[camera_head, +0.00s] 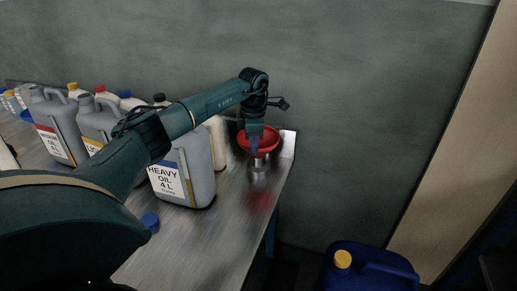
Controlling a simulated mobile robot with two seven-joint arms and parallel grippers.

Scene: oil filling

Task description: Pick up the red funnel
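The red funnel (271,142) stands with its wide bowl up near the far right end of the metal bench, on a small silvery holder (259,168). My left gripper (254,148) points down at the left part of the funnel's bowl. My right gripper is not in view.
A grey heavy oil jug (201,165) stands left of the funnel, with more jugs (60,128) in a row further left. A blue canister (375,275) with a yellow cap is below on the right. A grey wall (360,110) is behind.

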